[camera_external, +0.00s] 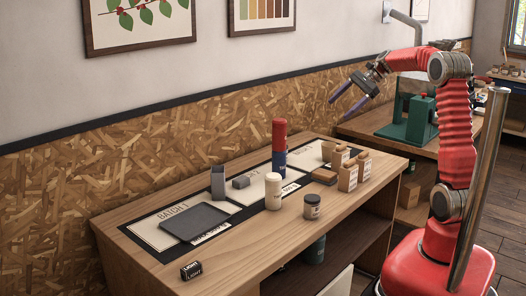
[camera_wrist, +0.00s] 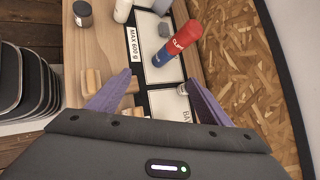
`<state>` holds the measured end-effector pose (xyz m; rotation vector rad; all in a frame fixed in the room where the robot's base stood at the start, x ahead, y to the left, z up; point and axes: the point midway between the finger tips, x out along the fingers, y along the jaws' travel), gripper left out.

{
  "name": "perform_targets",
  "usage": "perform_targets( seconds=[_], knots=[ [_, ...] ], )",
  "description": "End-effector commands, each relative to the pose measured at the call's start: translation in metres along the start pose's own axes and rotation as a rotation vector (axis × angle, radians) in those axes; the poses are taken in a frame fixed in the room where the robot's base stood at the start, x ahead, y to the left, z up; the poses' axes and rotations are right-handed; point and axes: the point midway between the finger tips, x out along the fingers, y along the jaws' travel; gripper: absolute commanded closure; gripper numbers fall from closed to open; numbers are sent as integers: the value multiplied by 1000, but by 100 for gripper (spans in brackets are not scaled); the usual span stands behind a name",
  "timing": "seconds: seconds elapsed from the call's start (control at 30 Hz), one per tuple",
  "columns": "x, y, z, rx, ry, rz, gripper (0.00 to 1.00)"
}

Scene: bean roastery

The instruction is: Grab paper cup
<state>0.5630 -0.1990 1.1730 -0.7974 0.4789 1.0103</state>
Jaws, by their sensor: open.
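My gripper (camera_external: 332,112) is open and empty, raised above the far end of the wooden table, its purple fingers pointing down and left. In the wrist view the open fingers (camera_wrist: 158,78) spread over the table, apart from everything on it. A white cylinder (camera_external: 273,191) stands upright at the table's front middle. It also shows at the top edge of the wrist view (camera_wrist: 122,10). I cannot tell for sure whether it is the paper cup.
A tall red and blue cylinder (camera_external: 279,148) stands at the table's back. A dark jar (camera_external: 312,207), several brown blocky containers (camera_external: 348,177), a grey tray (camera_external: 186,223) and a grey upright box (camera_external: 217,183) stand around. A green machine (camera_external: 407,120) stands at right.

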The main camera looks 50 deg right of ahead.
Motion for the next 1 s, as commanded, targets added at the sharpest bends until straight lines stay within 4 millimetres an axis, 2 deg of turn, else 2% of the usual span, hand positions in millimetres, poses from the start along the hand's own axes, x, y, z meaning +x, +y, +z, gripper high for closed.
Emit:
perform_targets(
  seconds=[0.03, 0.2, 0.4, 0.63, 1.0],
  knots=[
    [-4, -9, -16, 55, -21, -17, 28],
    [-19, -33, -60, 224, -101, -76, 28],
    [-38, -52, -106, 386, -189, -134, 28],
    [-52, -61, -139, 488, -251, -171, 28],
    [-68, -66, -174, 589, -319, -209, 28]
  ],
)
